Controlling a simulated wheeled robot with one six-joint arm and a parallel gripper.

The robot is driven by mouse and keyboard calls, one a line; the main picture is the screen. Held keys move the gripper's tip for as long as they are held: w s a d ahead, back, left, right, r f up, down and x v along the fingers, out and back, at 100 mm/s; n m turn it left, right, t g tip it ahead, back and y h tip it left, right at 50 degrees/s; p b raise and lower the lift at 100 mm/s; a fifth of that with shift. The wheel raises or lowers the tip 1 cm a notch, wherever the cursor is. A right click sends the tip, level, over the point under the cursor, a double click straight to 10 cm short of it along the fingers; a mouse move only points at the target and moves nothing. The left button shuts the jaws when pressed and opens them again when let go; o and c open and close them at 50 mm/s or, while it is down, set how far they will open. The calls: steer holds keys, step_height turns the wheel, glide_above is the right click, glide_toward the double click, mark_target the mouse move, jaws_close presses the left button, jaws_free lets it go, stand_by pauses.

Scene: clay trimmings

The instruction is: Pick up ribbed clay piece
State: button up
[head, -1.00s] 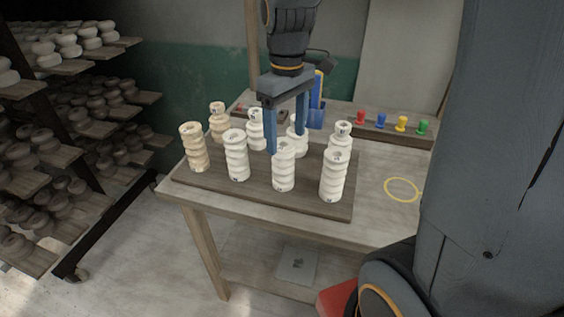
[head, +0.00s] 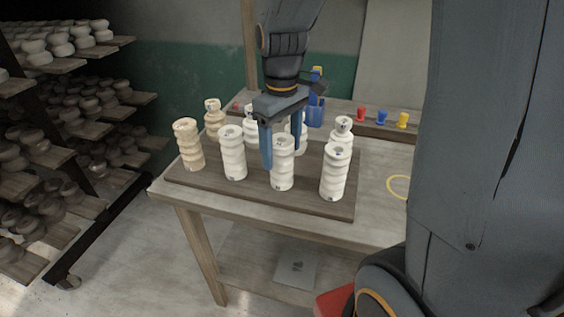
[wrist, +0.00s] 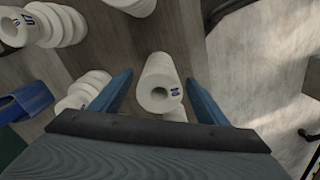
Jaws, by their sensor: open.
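Several ribbed cream clay pieces stand upright on a dark board (head: 235,190). One ribbed piece (head: 282,172) is in the front row, with my gripper (head: 281,160) just over and behind it in the head view. My gripper is open, its two blue fingers pointing down. In the wrist view, a ribbed piece (wrist: 158,80) with a dark mark on its holed top lies between the open fingertips (wrist: 158,90), with space on both sides. Neighbouring pieces are a white one (head: 232,155), a tan one (head: 188,148) and one at the right (head: 334,175).
Other pieces stand close behind, including a tan one (head: 213,118) and a white one (head: 342,131). A blue tool holder (head: 315,115) and small coloured pegs (head: 381,118) are at the back. A loaded rack (head: 95,95) stands left.

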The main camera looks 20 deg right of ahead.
mark_target(282, 163)
steer(key=shift+f+p, duration=0.7)
steer(key=shift+f, duration=1.85)
steer(key=c, duration=1.6)
